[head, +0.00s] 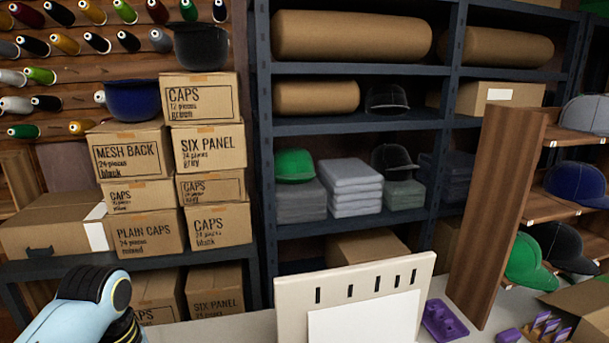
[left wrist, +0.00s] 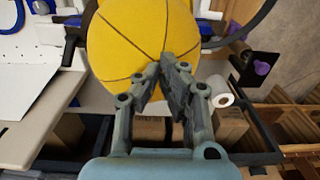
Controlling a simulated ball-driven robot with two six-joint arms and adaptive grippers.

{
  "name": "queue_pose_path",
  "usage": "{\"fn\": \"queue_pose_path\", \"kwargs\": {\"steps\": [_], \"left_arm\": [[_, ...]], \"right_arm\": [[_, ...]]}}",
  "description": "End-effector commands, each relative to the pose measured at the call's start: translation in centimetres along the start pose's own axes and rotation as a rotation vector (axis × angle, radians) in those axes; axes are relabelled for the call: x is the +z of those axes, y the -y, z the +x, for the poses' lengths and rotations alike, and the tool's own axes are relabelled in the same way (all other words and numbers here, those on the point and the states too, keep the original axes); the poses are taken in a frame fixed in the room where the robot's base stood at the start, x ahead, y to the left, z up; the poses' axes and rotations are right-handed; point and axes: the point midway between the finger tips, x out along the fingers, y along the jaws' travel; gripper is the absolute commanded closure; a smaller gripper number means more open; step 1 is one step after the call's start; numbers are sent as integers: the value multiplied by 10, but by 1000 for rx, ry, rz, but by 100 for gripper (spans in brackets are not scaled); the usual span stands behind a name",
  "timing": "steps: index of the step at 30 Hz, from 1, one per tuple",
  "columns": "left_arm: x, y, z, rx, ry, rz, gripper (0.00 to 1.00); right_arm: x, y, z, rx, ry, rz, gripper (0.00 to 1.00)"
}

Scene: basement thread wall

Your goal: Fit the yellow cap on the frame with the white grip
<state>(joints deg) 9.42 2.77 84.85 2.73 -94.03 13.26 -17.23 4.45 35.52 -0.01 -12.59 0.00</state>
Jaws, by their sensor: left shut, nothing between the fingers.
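The yellow cap (left wrist: 140,35) shows in the left wrist view, its rounded panelled crown facing the camera. Its upper part is cut off by the picture's edge. My left gripper (left wrist: 170,62) is shut, with its fingertips in front of the crown's lower right. I cannot tell whether they touch it. Blue clamp-like parts (left wrist: 70,50) show left of the cap, and a dark curved bar (left wrist: 258,25) to its right. The cap hides most of what is behind it, and I cannot make out a white grip. The head view shows neither the yellow cap nor the left fingers.
In the head view a white slotted board (head: 290,295) stands on the bench, with a purple tray (head: 443,322) beside it. Shelves (head: 355,125) and stacked cartons (head: 213,148) fill the back. A white roll (left wrist: 217,90) lies right of the fingers in the left wrist view.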

Motion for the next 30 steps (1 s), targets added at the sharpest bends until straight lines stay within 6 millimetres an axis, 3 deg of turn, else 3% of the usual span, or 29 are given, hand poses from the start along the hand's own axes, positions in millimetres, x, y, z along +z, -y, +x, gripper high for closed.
{"fn": "queue_pose_path", "kwargs": {"steps": [12,19,30], "left_arm": [[0,0,5,0,0,0,100],[0,0,-21,0,-1,0,100],[-1,0,-56,0,-2,0,100]], "right_arm": [[-1,-3,1,4,-1,-1,58],[-3,-5,-15,4,-2,-2,58],[-3,-4,-12,4,-2,-2,58]]}}
